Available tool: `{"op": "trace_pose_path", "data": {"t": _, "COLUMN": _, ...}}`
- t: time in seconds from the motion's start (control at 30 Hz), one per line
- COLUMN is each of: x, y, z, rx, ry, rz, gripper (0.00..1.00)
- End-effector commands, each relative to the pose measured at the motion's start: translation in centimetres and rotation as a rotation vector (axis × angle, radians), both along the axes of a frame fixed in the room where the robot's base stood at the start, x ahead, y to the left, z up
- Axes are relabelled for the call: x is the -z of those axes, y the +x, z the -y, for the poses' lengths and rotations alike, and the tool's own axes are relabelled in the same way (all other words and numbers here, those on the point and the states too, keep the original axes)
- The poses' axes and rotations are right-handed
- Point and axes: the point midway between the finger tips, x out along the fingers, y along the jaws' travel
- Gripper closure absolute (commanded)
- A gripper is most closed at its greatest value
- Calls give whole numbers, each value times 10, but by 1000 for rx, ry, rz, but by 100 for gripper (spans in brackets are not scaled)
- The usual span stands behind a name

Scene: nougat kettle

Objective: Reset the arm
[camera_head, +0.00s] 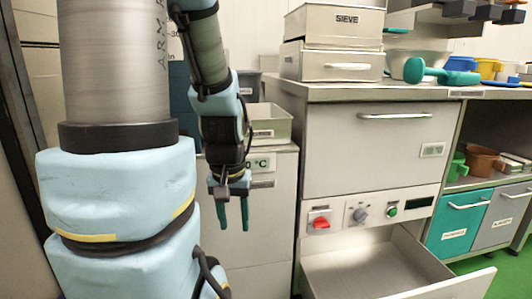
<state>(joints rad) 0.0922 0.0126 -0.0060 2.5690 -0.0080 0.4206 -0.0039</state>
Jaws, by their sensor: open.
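My gripper (234,215) hangs from my arm near the middle of the view, pointing down. Its two teal fingers are apart, with nothing seen between them. It is in front of the pale cabinet (268,228), left of the steel unit with the open drawer. My large arm links in light blue and grey fill the left of the view and hide what lies behind them.
An open, empty-looking drawer (375,271) juts out at the lower right, below a panel with a red switch (320,222). A box marked SIEVE (335,25) is stacked on the counter (415,93). A teal scoop (440,73) lies there. Green floor (490,263) shows at right.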

Motion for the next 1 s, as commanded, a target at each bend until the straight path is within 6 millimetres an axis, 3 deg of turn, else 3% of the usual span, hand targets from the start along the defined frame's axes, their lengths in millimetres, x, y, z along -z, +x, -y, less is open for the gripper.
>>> {"op": "trace_pose_path", "data": {"t": 0.03, "x": -18, "y": 2, "z": 2, "rx": 8, "ry": 0, "rz": 1, "gripper": 53}}
{"op": "trace_pose_path", "data": {"t": 0.37, "x": -81, "y": 3, "z": 3, "rx": 11, "ry": 2, "rz": 0, "gripper": 53}}
{"op": "trace_pose_path", "data": {"t": 1.0, "x": -277, "y": 3, "z": 3, "rx": 12, "ry": 2, "rz": 0, "gripper": 53}}
